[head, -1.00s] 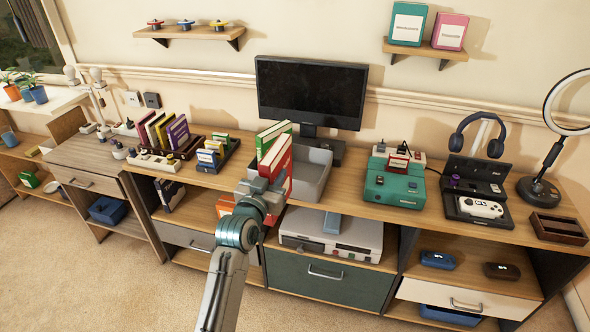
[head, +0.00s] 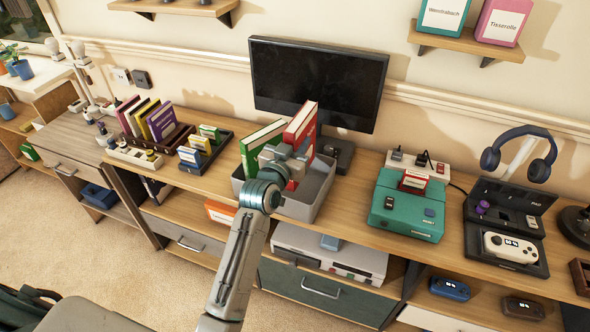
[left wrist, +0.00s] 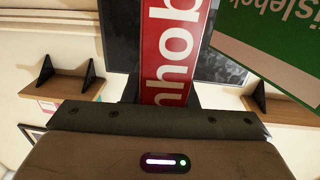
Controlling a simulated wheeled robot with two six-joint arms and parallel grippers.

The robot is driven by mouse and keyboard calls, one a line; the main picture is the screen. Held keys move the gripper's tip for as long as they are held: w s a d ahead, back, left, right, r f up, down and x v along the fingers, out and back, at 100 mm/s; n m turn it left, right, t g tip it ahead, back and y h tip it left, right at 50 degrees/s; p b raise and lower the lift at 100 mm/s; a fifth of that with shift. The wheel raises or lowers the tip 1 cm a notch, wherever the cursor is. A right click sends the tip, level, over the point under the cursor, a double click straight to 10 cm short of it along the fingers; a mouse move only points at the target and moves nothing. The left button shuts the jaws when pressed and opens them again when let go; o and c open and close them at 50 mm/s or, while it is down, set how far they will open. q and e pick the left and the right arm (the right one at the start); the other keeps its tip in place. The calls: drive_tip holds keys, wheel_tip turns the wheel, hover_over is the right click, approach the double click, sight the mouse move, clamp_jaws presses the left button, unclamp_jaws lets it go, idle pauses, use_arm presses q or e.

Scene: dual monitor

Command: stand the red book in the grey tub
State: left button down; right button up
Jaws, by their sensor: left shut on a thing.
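The red book (head: 301,128) is upright and slightly tilted, held by my left gripper (head: 288,162) over the grey tub (head: 312,200). The gripper covers its lower part, so I cannot tell whether it touches the tub floor. A green book (head: 263,145) leans in the tub at the left of the red one. In the left wrist view the red book (left wrist: 168,50) rises behind the gripper body, with the green book (left wrist: 270,50) tilted to its right. My right gripper is not in view.
A black monitor (head: 318,82) stands right behind the tub. A teal console (head: 408,207) with a red cartridge is to the right. Small book racks (head: 205,148) are to the left. Some bare desk lies between tub and console.

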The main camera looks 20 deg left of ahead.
use_arm(q)
wheel_tip(320, 180, down, 8)
drive_tip(key=shift+r, duration=0.1)
idle(0.4)
drive_tip(key=shift+f, duration=0.2)
drive_tip(key=c, duration=1.2)
unclamp_jaws()
drive_tip(key=shift+o, duration=0.2)
